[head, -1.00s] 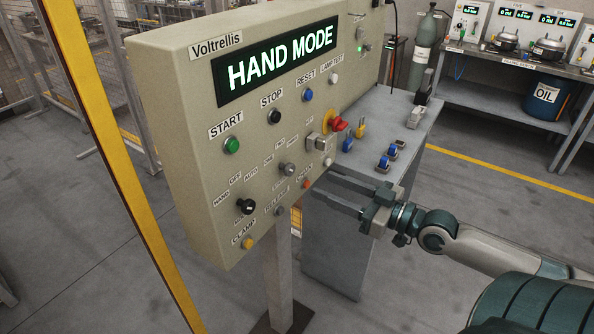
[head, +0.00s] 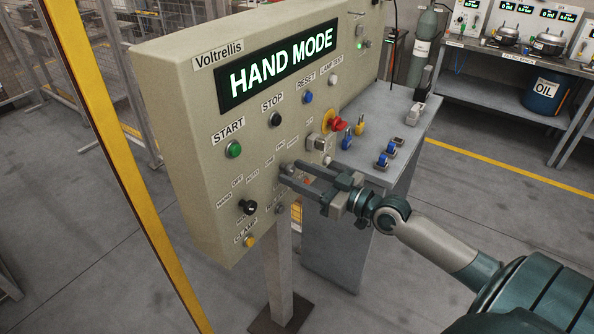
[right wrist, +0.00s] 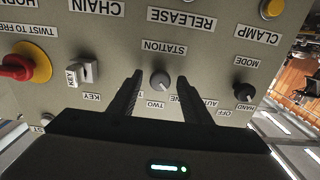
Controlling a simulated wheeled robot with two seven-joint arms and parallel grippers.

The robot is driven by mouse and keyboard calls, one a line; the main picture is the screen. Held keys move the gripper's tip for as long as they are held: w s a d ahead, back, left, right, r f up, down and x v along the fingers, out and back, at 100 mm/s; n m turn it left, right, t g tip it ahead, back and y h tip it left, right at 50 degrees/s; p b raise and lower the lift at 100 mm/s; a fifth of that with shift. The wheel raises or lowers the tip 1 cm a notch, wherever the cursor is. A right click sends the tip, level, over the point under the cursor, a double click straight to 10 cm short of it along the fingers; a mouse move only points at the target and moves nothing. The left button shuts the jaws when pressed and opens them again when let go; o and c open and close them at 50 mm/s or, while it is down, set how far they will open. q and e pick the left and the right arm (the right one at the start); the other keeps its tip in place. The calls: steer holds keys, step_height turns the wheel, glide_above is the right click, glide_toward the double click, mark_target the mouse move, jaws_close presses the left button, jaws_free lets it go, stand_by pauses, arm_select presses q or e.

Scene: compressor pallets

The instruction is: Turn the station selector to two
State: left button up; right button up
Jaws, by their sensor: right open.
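The station selector (right wrist: 160,81) is a grey round knob on the beige control panel (head: 185,130). In the right wrist view, where the lettering is upside down, its STATION label is above it and TWO below it. The direction of its pointer is too small to tell surely. My right gripper (right wrist: 160,82) is open, with one finger on each side of the knob. In the head view my right gripper (head: 290,172) is at the panel face and partly hides the knob. I cannot tell whether the fingers touch it. My left gripper is out of view.
The black mode knob (right wrist: 244,92) and the grey key switch (right wrist: 84,72) flank the selector. A red twist knob (head: 336,124) sticks out nearby. The display (head: 280,65) reads HAND MODE. A grey table (head: 385,115) with padlocks stands behind; a yellow post (head: 100,140) is at left.

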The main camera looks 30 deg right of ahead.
steer(key=shift+w+a, duration=0.15)
steer(key=shift+w, duration=0.1)
steer(key=c, duration=1)
steer(key=shift+m, duration=0.3)
steer(key=m+p, duration=0.1)
steer(key=m, duration=0.3)
steer(key=shift+r+p, duration=0.1)
steer(key=shift+p, duration=0.25)
steer(key=shift+m+p, duration=0.4)
steer(key=shift+m, duration=1.6)
